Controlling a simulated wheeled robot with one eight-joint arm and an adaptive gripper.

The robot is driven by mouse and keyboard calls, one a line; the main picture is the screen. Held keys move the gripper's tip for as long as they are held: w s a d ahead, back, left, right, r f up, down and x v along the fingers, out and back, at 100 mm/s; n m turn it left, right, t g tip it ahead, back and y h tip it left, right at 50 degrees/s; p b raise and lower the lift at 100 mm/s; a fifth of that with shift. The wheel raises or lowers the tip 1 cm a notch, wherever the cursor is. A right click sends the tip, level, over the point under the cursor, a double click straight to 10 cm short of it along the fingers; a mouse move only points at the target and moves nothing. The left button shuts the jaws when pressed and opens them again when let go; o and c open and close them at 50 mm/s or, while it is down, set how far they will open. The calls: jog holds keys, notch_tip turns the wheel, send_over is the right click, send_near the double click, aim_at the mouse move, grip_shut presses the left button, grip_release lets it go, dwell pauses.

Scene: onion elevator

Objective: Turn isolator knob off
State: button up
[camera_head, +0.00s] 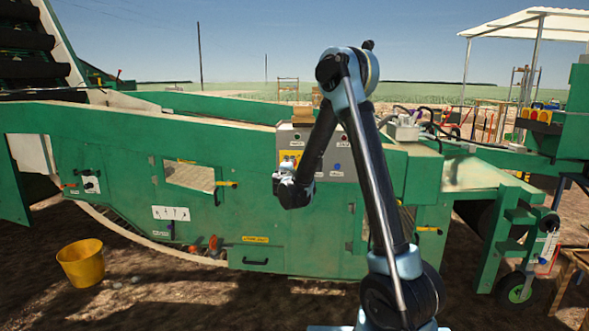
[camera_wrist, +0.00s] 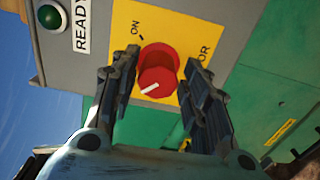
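The isolator knob (camera_wrist: 158,68) is red with a white pointer line and sits on a yellow plate (camera_wrist: 188,22) in the wrist view. "ON" is printed beside it; the pointer line lies toward the lower left of the knob, away from the "ON" mark. My gripper (camera_wrist: 158,75) is open, with one finger on each side of the knob and visible room beside it. Contact cannot be made out. In the head view my gripper (camera_head: 287,180) is in front of the grey control box (camera_head: 344,166), and the knob is hidden behind it.
A green button (camera_wrist: 50,17) with a "READY" label is on the same panel. The green machine (camera_head: 120,150) fills the middle of the head view. A yellow bucket (camera_head: 82,263) stands on the ground at left, with open soil in front.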

jog(key=shift+d, duration=0.15)
jog(key=s, duration=1.2)
jog(key=shift+a, duration=0.25)
